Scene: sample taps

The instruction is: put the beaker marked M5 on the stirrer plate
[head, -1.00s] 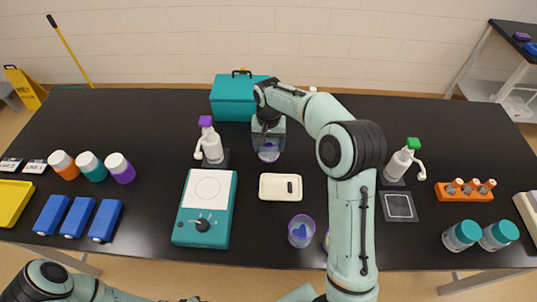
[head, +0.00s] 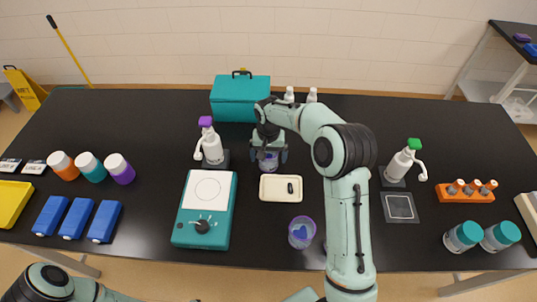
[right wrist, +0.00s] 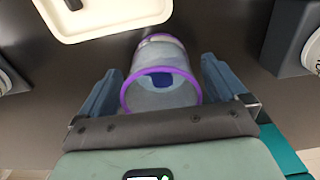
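The stirrer plate (head: 187,215) is a teal unit with a white top, a ring mark and a dark knob; its top is bare. A clear purple-rimmed beaker (head: 269,164) stands behind the cream tray. My right gripper (head: 269,154) is open, with a finger on either side of this beaker. In the right wrist view the beaker (right wrist: 160,93) sits between the blue fingers (right wrist: 161,64), with a blue patch on it. A second purple-rimmed beaker (head: 302,232) with a blue mark stands near the front edge. No M5 marking is legible. My left gripper is out of view.
The cream tray (head: 267,195) holds a small black bar, between the beaker and the front edge. A purple-topped pump bottle (head: 212,147) stands left of the beaker, and a teal case (head: 239,100) behind. My right arm crosses the table right of the tray.

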